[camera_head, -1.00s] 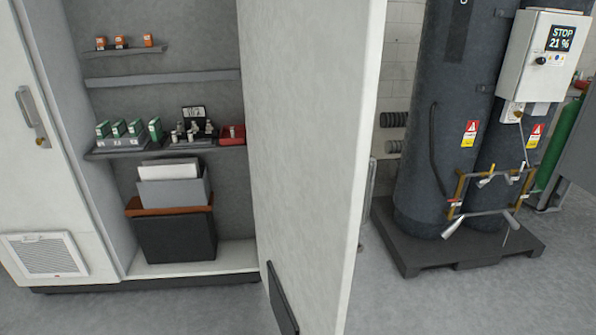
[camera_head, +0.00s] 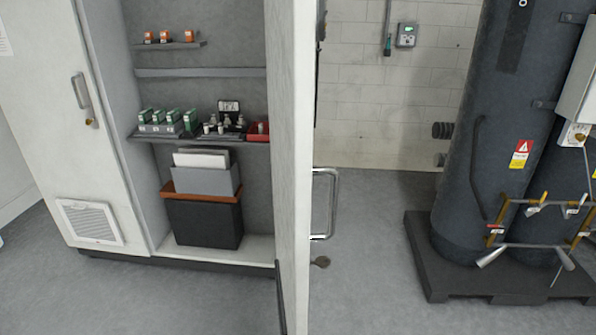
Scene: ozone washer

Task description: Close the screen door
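A tall white door (camera_head: 290,150) stands swung out from the grey-white cabinet and is seen nearly edge-on in the middle of the head view. The cabinet interior (camera_head: 200,80) is open to view left of the door. Neither of my grippers shows in the head view.
A closed white cabinet door with a handle (camera_head: 84,100) and a vent (camera_head: 90,222) is at left. Dark tanks (camera_head: 470,150) stand on a black pallet (camera_head: 440,275) at right. Grey floor (camera_head: 370,290) lies clear between the door and the pallet.

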